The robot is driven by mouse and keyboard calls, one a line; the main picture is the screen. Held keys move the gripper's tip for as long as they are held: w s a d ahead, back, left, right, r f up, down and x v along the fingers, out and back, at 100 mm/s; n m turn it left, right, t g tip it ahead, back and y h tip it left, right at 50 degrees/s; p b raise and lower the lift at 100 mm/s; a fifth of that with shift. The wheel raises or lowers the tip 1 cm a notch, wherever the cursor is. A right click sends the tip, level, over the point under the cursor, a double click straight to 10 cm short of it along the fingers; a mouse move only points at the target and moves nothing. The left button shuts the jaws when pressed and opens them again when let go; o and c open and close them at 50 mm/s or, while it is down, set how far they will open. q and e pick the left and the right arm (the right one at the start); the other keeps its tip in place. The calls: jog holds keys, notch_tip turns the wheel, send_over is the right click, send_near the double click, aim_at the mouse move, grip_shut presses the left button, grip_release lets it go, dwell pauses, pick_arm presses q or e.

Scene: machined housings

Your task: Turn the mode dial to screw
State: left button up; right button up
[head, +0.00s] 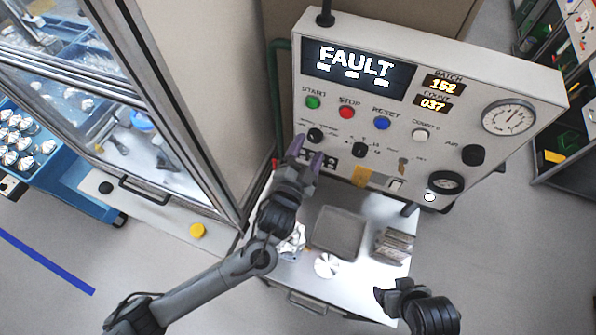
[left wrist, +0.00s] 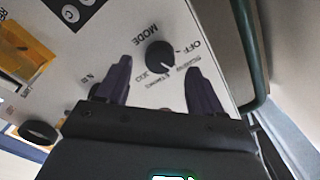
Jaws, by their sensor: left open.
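The mode dial (head: 315,135) is a round black knob on the white control panel (head: 450,100), below the green start button. In the left wrist view the mode dial (left wrist: 160,57) sits beyond my fingertips, with MODE and OFF printed beside it. Other position words around it are too small to read surely, and its pointer setting is unclear. My left gripper (head: 306,153) has two purple fingers, open and empty, just below the dial in the head view. In the left wrist view its fingers (left wrist: 158,72) stand apart on either side of the dial, seemingly short of it. My right gripper (head: 387,298) is low, jaws unclear.
A second black knob (head: 360,149) sits right of the dial. The display (head: 357,67) reads FAULT. A grey tray (head: 339,232) and metal parts (head: 394,246) lie on the white bench below. A green pipe (left wrist: 252,55) runs along the panel's side.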

pick_arm(q)
jog(key=b+v, duration=0.1)
jog(key=v, duration=0.7)
jog(key=shift+b, duration=0.35)
jog(key=s+a+f+n+g+y+p, duration=0.1)
jog(key=s+a+f+n+g, duration=0.2)
jog(key=s+a, duration=0.3)
jog(key=s+a+f+n+g+y+p, duration=0.1)
jog(key=s+a+f+n+g+y, duration=0.1)
jog(key=s+a+g, duration=0.4)
jog(key=s+a+f+n+g+y+p, duration=0.2)
jog(key=s+a+f+n+g, duration=0.2)
jog(key=s, duration=0.6)
jog(key=shift+a+f+n+g, duration=0.35)
jog(key=shift+a+n, duration=0.35)
jog(key=shift+a, duration=0.6)
